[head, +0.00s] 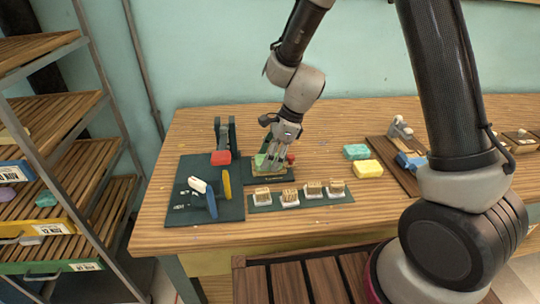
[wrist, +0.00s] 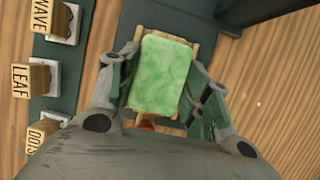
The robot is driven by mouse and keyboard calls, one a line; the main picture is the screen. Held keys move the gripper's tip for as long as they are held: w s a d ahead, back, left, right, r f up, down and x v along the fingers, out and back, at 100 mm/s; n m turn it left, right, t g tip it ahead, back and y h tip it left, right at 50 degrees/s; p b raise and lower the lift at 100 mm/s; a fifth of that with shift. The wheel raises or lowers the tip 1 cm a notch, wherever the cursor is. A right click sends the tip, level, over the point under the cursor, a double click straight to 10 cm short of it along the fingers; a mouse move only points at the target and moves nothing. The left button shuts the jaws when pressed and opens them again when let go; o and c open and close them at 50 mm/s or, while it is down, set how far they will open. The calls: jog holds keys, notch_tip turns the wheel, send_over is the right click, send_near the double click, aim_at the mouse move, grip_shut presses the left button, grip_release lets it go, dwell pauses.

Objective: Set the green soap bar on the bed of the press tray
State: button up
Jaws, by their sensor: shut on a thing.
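A green soap bar (wrist: 160,72) with a marbled face sits between the fingers of my gripper (wrist: 165,85) in the wrist view. The gripper is shut on its two long sides. In the head view my gripper (head: 275,158) is low over the press tray (head: 262,178), and only a little of the green soap shows there. I cannot tell whether the soap touches the bed. A red part (wrist: 146,122) shows just below the soap.
Several stamps (head: 289,198) stand on a dark strip in front of the tray. A dark mat (head: 180,212) with tools lies at left. Teal (head: 356,152) and yellow (head: 368,169) soap bars lie to the right. A slatted shelf rack (head: 70,150) stands far left.

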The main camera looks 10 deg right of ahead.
jog(key=o, duration=1.5)
jog(key=shift+o, duration=0.2)
jog(key=shift+r, duration=3)
